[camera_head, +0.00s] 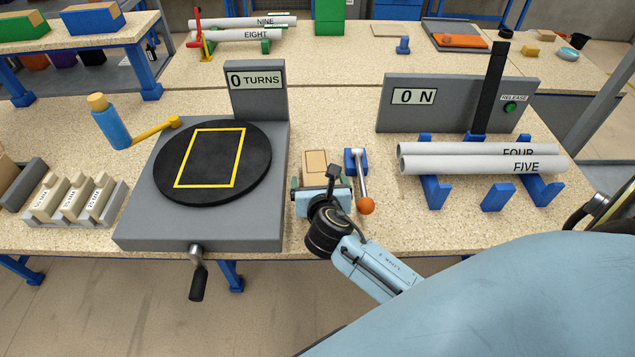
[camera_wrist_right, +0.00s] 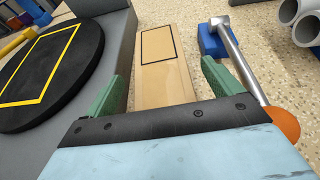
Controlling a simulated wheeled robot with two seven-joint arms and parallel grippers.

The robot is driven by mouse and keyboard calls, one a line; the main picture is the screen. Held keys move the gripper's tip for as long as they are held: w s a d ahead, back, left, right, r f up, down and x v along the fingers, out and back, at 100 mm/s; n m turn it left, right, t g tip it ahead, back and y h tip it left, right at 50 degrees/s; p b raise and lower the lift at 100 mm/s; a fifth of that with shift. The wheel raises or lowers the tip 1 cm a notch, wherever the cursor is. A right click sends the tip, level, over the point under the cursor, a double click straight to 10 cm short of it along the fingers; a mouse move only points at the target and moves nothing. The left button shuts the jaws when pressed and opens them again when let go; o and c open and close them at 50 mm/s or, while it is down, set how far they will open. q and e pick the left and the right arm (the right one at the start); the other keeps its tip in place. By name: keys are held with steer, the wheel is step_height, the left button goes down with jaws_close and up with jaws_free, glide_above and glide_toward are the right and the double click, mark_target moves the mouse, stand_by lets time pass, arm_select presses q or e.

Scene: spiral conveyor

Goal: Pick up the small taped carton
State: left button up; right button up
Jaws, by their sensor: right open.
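The small carton (camera_head: 315,164) is a tan box lying on the speckled table, just right of the turntable base. In the right wrist view the carton (camera_wrist_right: 167,78) shows a dark rectangular outline on its far part; I cannot make out tape clearly. My right gripper (camera_head: 322,184) is open at the near end of the carton. In the wrist view its green fingers (camera_wrist_right: 160,82) stand apart on either side of the carton's near part, with gaps to both sides. The carton's near end is hidden by the gripper. My left gripper is not in view.
A blue clamp with a metal lever and orange knob (camera_head: 365,205) stands close right of the carton. The grey turntable base (camera_head: 265,235) is close on the left. Grey tubes on blue cradles (camera_head: 435,190) lie farther right. A dark post (camera_head: 497,90) rises behind them.

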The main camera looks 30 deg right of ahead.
steer(key=x, duration=0.2)
steer(key=shift+w+d+f, duration=0.15)
steer(key=shift+w, duration=0.1)
steer(key=c, duration=1.3)
